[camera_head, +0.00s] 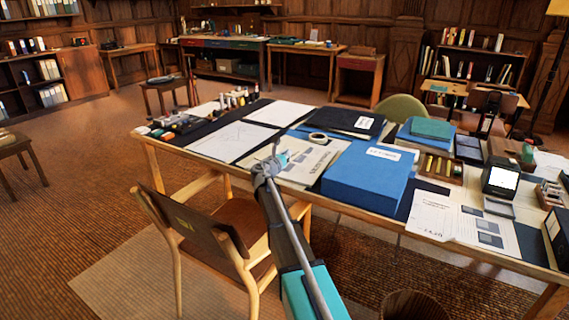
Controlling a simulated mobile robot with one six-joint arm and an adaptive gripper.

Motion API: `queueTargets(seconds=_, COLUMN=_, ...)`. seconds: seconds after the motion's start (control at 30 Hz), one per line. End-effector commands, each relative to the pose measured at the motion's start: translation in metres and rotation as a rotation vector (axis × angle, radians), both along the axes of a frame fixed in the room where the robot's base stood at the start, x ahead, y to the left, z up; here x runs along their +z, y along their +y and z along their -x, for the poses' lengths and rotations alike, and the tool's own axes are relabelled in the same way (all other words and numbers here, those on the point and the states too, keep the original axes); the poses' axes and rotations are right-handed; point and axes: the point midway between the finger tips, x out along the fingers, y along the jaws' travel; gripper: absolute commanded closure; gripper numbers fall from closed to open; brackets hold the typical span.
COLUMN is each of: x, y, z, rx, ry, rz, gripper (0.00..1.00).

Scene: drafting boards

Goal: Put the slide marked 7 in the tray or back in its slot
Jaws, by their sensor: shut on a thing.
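My gripper (279,157) is over the middle of the long table, above a printed sheet and left of a blue box. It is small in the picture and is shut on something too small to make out. A slide marked 7 cannot be picked out, and no number is readable. A wooden tray (457,181) with small items in it stands right of the blue box. A smaller holder (547,204) with small pieces is at the right edge. I cannot tell which of these is the task's tray or slot.
The blue box (367,180) stands close right of my gripper. A tape roll (317,138) and dark folder (345,122) lie behind. A viewer with a lit screen (501,180) stands at right. A wooden chair (205,235) is at the table's front left. White sheets (232,141) lie left.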

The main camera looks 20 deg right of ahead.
Motion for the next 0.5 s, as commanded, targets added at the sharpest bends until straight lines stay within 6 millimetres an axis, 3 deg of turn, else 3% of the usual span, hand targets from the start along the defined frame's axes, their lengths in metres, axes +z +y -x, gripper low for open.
queueTargets(seconds=0.2, x=-0.023, y=0.0, z=0.0, rx=0.0, ry=0.0, rz=0.0, gripper=1.0)
queueTargets(seconds=0.5, x=-0.031, y=0.0, z=0.0, rx=0.0, ry=0.0, rz=0.0, gripper=1.0)
